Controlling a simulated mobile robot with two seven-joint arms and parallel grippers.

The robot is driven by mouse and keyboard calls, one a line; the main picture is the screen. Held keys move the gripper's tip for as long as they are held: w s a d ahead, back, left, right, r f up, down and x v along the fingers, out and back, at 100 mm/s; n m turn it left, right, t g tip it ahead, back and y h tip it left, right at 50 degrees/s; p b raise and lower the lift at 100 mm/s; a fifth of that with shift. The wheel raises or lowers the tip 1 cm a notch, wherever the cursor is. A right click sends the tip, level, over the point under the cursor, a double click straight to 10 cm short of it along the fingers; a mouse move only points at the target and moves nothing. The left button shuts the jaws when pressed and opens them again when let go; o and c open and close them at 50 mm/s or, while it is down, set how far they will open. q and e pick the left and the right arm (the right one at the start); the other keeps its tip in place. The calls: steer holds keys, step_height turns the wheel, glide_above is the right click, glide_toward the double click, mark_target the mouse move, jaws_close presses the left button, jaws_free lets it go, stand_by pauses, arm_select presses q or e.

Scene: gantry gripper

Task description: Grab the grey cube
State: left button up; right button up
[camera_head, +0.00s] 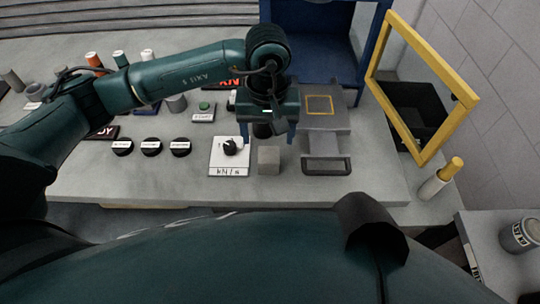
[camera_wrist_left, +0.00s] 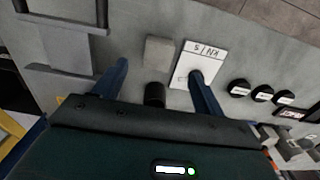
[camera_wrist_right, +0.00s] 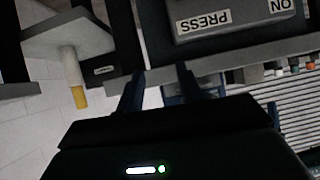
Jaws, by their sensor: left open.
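The grey cube (camera_head: 268,160) sits on the grey bench top, just right of the white dial plate. In the left wrist view the cube (camera_wrist_left: 158,51) lies just beyond and between my fingertips, not enclosed. My left gripper (camera_head: 267,138) points down above the bench, just behind the cube in the head view; its fingers (camera_wrist_left: 159,70) are apart and empty. My right gripper (camera_wrist_right: 161,70) shows only in its own wrist view, fingers apart with nothing held, away from the cube.
A white dial plate (camera_head: 222,168) stands close left of the cube, and a grey handled slide (camera_head: 326,165) close right. Several black knobs (camera_head: 151,147) line the bench further left. A yellow-framed door (camera_head: 468,97) stands open at right. Bare bench lies in front of the cube.

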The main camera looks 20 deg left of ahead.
mark_target(269, 155)
arm_select(q)
step_height(269, 155, down, 3)
steer(key=shift+r, duration=0.1)
steer(key=shift+w+a+f+p, duration=0.15)
steer(key=shift+f+p, duration=0.1)
steer(key=shift+f, duration=0.65)
steer(key=shift+w+d+f+p, duration=0.1)
steer(key=shift+w+f+p, duration=0.15)
steer(key=shift+f, duration=0.65)
steer(key=shift+w+a+f+p, duration=0.1)
steer(key=shift+f+p, duration=0.2)
steer(key=shift+f, duration=0.6)
steer(key=shift+r, duration=0.1)
steer(key=c, duration=1.3)
steer(key=shift+o, duration=0.2)
